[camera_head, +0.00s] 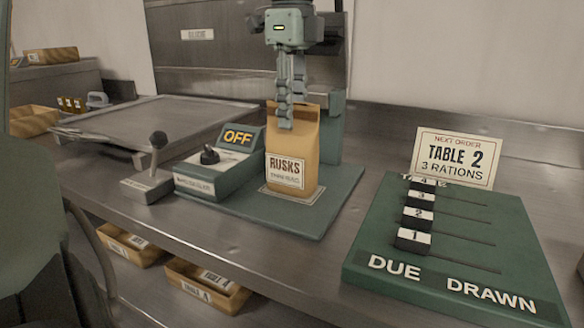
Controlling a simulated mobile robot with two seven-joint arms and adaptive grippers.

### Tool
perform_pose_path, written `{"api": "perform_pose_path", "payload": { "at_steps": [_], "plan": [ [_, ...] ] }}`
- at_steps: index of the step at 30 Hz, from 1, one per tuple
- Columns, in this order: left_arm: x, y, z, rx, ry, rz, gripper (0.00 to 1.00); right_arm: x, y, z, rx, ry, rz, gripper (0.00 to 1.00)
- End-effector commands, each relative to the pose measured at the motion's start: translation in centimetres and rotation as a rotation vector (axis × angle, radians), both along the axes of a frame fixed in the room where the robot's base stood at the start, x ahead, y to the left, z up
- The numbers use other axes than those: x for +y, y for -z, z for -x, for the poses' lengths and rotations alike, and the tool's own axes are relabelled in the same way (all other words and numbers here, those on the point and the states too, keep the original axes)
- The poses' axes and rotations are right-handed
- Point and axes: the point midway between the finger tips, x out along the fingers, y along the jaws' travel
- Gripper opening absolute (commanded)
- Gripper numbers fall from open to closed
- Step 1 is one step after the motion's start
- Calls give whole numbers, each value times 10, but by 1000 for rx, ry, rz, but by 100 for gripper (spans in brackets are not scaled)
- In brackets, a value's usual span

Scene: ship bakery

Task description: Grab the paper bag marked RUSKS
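The paper bag (292,150) is tan, with a white label reading RUSKS on its front. It stands upright on a green base plate (300,222).
A switch box (216,165) with an OFF sign is close left of the bag. A lever (150,175) stands further left. A green DUE/DRAWN board (450,255) with a TABLE 2 card (455,157) is at right. Labelled trays (207,285) sit below the counter.

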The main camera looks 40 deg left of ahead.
Motion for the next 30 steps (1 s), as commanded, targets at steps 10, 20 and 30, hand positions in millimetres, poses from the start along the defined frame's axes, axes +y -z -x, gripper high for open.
{"api": "perform_pose_path", "payload": {
  "at_steps": [10, 20, 30],
  "plan": [
    [0, 0, 0, -1, 0, 0, 7, 0, 0, 1, 1, 0, -1, 34],
    [0, 0, 0, -1, 0, 0, 0, 3, 0, 1, -1, 2, -5, 34],
    [0, -2, 0, -1, 0, 1, 0, 6, -1, 0, -2, 4, -9, 34]
  ]
}}
